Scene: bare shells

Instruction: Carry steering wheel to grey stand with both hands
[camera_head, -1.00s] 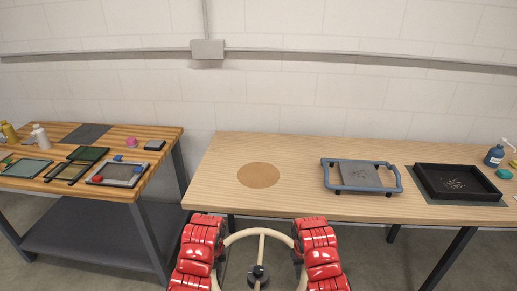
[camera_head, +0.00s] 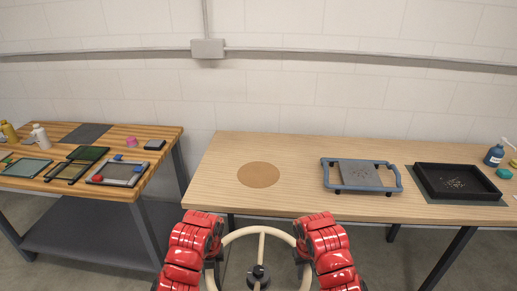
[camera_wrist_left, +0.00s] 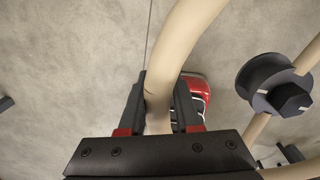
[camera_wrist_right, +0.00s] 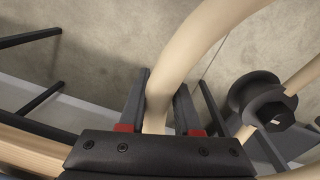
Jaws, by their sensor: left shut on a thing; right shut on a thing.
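The steering wheel (camera_head: 263,231) has a beige rim, beige spokes and a dark hub. In the head view it is at the bottom centre, in front of the wooden table's near edge. My left gripper (camera_wrist_left: 158,105) is shut on the left side of its rim. My right gripper (camera_wrist_right: 160,105) is shut on the right side of its rim. The hub shows in the left wrist view (camera_wrist_left: 272,85) and in the right wrist view (camera_wrist_right: 262,100). I cannot make out a grey stand for certain.
The wooden table (camera_head: 300,150) bears a brown disc (camera_head: 258,175), a blue-grey frame with handles (camera_head: 361,176) and a black tray (camera_head: 457,183). A workbench (camera_head: 165,140) with frames and bottles is at the left. The table is bare between disc and blue-grey frame.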

